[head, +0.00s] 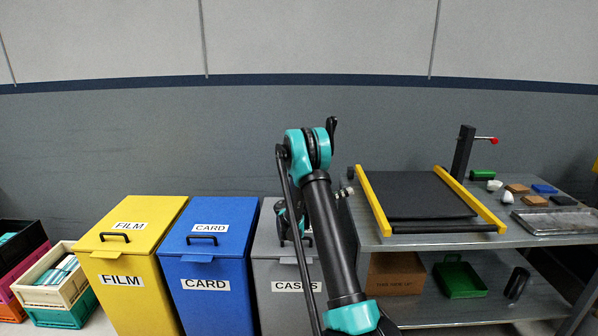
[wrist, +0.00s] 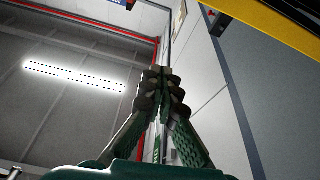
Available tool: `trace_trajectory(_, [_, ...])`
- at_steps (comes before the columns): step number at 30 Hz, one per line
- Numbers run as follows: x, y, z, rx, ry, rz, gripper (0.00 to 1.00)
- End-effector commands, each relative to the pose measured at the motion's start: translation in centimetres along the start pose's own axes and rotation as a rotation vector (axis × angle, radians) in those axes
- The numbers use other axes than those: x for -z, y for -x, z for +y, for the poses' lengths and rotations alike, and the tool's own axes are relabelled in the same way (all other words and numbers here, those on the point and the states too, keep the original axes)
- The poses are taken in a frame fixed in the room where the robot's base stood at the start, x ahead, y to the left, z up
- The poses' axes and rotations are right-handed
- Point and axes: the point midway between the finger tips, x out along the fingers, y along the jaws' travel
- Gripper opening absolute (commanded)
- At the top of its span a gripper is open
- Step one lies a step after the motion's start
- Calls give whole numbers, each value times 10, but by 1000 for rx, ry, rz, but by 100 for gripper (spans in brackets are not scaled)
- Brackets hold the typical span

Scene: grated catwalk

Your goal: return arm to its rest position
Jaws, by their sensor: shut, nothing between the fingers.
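My arm, black with teal joints, rises in the middle of the head view, in front of the grey bin and the left end of the metal bench. My gripper (wrist: 165,92) shows in the wrist view with its fingers together and nothing between them. It points up toward the ceiling and the wall's upper part. In the head view the gripper is hard to make out, partly hidden behind my own arm links.
A yellow FILM bin (head: 122,262), a blue CARD bin (head: 208,270) and a grey bin (head: 268,262) stand left and behind my arm. The metal bench (head: 440,238) at right carries a black mat (head: 415,193) with yellow rails. Stacked crates (head: 62,285) stand at far left.

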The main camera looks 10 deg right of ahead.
Motion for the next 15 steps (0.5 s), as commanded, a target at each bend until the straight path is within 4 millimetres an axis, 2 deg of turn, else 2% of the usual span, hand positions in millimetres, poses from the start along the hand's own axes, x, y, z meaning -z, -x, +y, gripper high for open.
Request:
trace_trajectory(8, [3, -21, 13, 89, 155, -151, 0])
trace_trajectory(15, [-8, -35, 47, 295, 405, -399, 0])
